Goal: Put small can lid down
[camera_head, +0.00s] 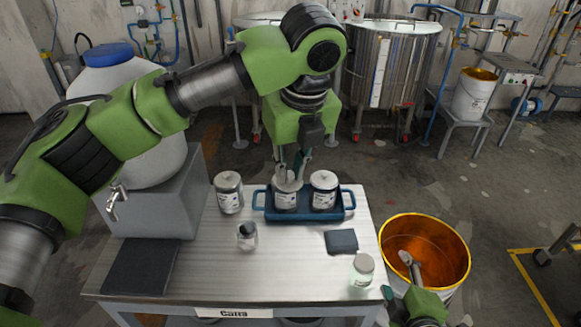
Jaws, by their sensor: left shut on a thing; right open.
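My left gripper (290,174) reaches down over the blue tray (262,213) on the table and is shut on a small can lid (288,185). The lid is at the mouth of the left can (286,201) in the tray; I cannot tell whether it touches the rim. A second can (323,193) with a lid on it stands to the right in the same tray. Another lidded can (229,193) stands on the table left of the tray. My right gripper (408,262) is open, in front of the orange-lined bucket's inside.
The bucket (449,235) stands right of the table (285,262). A small jar (247,236), a dark blue folded cloth (341,241) and a pale lidded jar (361,270) are on the table. A large blue-capped container (165,165) stands at left. The front middle of the table is clear.

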